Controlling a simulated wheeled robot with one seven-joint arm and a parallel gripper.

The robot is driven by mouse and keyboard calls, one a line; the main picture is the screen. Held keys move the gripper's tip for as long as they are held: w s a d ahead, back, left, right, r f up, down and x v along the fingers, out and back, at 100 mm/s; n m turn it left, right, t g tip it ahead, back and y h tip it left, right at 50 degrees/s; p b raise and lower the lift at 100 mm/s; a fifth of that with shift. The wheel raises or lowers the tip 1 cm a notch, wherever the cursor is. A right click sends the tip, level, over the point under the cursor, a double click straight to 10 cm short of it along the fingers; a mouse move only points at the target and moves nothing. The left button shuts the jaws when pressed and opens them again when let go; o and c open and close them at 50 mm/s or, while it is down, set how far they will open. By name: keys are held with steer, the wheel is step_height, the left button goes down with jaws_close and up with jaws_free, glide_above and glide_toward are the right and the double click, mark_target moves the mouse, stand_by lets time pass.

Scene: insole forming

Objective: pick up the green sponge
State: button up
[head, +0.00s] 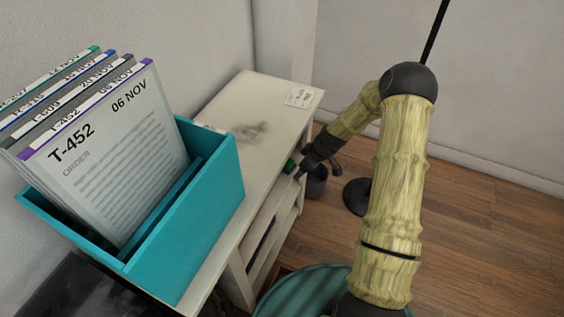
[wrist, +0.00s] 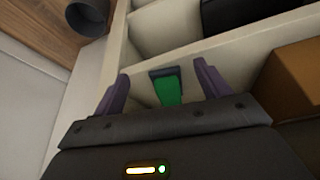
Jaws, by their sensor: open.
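The green sponge (wrist: 168,91), with a dark grey strip along its far edge, shows in the wrist view against a pale surface of the shelf unit. It lies between the two purple fingers of my gripper (wrist: 161,72), with visible gaps on both sides. My gripper is open and holds nothing. In the head view, a small green patch of the sponge (head: 290,164) shows beside my gripper (head: 296,171) at the right side of the white shelf unit (head: 228,120). Most of the sponge is hidden there, and I cannot tell how deep it is between the fingers.
A teal box (head: 218,190) with several order folders stands on the unit. A dark grey bin (head: 316,184) is on the floor just right of my gripper. In the wrist view, a brown box (wrist: 293,82) is right of the fingers, and shelf boards lie close ahead.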

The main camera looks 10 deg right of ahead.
mark_target(292, 167)
steer(key=w+a, duration=0.2)
steer(key=a, duration=0.1)
steer(key=shift+w+f+b, duration=0.1)
steer(key=shift+w+b, duration=0.25)
steer(key=x, duration=0.2)
steer(key=shift+f, duration=0.4)
steer(key=shift+d, duration=0.1)
steer(key=c, duration=1)
